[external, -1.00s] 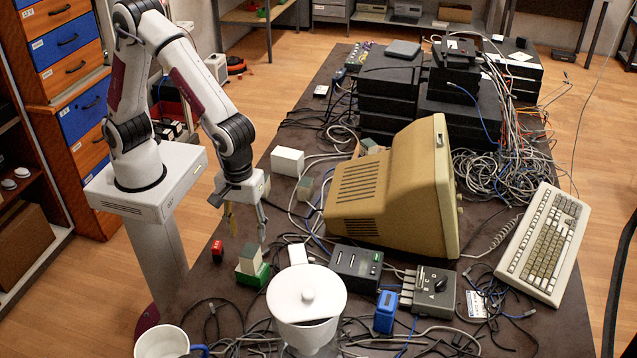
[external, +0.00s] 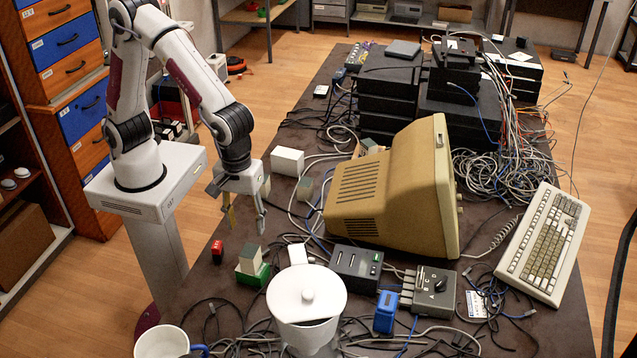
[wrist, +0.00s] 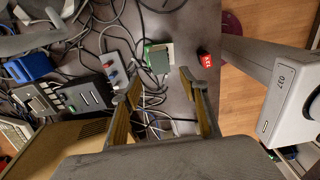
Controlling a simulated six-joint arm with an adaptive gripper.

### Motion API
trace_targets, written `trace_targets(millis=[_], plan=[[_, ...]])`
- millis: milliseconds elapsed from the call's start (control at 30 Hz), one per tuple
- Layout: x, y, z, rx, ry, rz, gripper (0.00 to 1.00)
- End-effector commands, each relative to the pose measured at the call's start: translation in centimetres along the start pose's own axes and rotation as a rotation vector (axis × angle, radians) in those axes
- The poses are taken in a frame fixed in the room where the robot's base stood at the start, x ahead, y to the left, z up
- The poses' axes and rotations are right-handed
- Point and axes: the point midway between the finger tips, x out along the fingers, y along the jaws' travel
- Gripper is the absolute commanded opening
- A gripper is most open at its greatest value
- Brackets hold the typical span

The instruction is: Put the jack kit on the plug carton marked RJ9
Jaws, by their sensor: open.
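A small red item (external: 217,251) with white marking lies on the dark table's left side. It also shows in the wrist view (wrist: 205,59), where the marking is too small to read surely. I cannot tell for sure which is the jack kit or the RJ9 carton. My gripper (external: 247,226) is open and empty, pointing down above the table, beyond the green box in the external view. Its open fingers also show in the wrist view (wrist: 160,84).
A beige monitor (external: 385,190) is further right. A white lidded pot (external: 306,300), a mug (external: 162,342), a black switch box (external: 356,268) and loose cables crowd the front.

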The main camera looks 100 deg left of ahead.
Motion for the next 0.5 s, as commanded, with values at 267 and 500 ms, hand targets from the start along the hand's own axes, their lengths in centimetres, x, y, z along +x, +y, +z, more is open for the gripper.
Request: trace_targets(millis=[267, 500], plan=[[-2.9, -0.9, -1.9, 0.124, -0.011, 0.042, 0.44], [-6.7, -2.8, -4.7, 0.319, -0.013, 0.106, 0.44]])
